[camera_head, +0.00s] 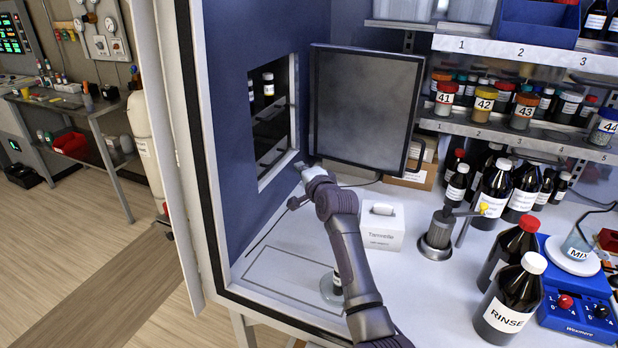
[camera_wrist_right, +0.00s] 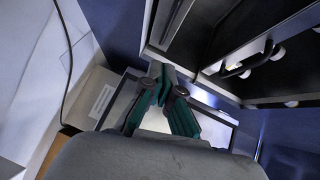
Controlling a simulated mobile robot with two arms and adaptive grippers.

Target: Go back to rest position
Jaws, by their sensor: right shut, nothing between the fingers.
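My right arm reaches up from the bottom middle of the head view. Its gripper (camera_head: 304,167) is beside the lower edge of a square opening (camera_head: 291,165) in the blue side wall, near the open dark door (camera_head: 365,110). In the right wrist view the fingers of the gripper (camera_wrist_right: 165,73) meet at their tips, with nothing between them. I cannot tell whether the tips touch the door or frame. My left gripper is not in view.
A white tissue box (camera_head: 383,228) stands right of my forearm, with a metal stand (camera_head: 437,236) beyond it. Brown bottles, including the RINSE bottle (camera_head: 510,300), and a blue stirrer (camera_head: 575,300) crowd the right. Shelves (camera_head: 500,52) hold jars. A clear glass base (camera_head: 330,290) is partly behind my arm.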

